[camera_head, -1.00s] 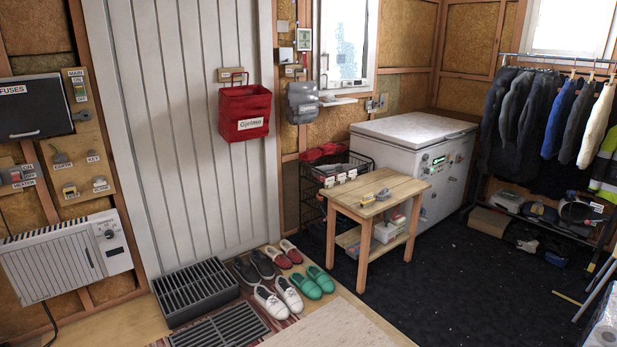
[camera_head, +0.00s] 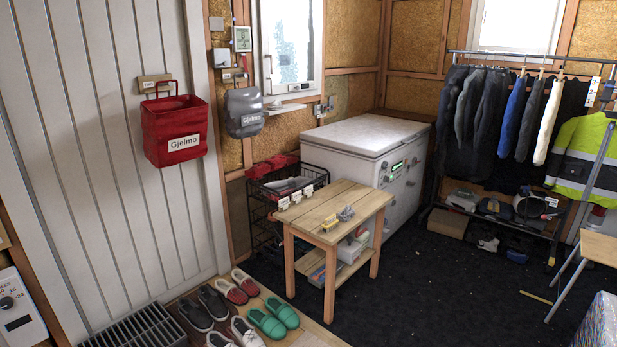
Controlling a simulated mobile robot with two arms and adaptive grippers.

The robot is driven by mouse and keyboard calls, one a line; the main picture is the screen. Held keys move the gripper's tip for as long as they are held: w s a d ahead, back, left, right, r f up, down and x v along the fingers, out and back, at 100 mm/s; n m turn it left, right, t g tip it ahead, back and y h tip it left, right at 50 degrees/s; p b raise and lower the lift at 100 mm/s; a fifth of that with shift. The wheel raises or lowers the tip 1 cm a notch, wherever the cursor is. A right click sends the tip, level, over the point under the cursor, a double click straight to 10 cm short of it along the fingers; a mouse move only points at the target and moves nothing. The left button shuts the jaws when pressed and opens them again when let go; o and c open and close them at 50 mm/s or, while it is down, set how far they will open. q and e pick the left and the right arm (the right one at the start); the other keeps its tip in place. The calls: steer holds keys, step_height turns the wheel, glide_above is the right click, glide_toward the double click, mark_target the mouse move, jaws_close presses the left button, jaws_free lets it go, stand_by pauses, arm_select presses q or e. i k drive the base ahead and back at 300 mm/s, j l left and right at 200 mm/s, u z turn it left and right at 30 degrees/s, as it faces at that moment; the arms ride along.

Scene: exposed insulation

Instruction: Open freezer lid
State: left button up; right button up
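The white chest freezer (camera_head: 352,165) stands against the back wall, behind a small wooden table. Its lid (camera_head: 366,134) is flat and shut. The lower part of the freezer is partly hidden by the wooden table. Neither of my grippers is in view.
The wooden table (camera_head: 338,207) with small tools on top stands before the freezer. A black wire basket rack (camera_head: 262,212) is left of it. A clothes rack (camera_head: 524,56) stands at the right. Shoes (camera_head: 268,322) lie front left. Dark floor (camera_head: 440,290) is clear right of the table.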

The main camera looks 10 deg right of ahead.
mark_target(372, 136)
steer(key=i+l+z, duration=0.25)
steer(key=i+z, duration=0.65)
steer(key=i, duration=0.2)
steer(key=i+j+z, duration=0.15)
steer(key=i+z, duration=0.45)
steer(key=i, duration=1.9)
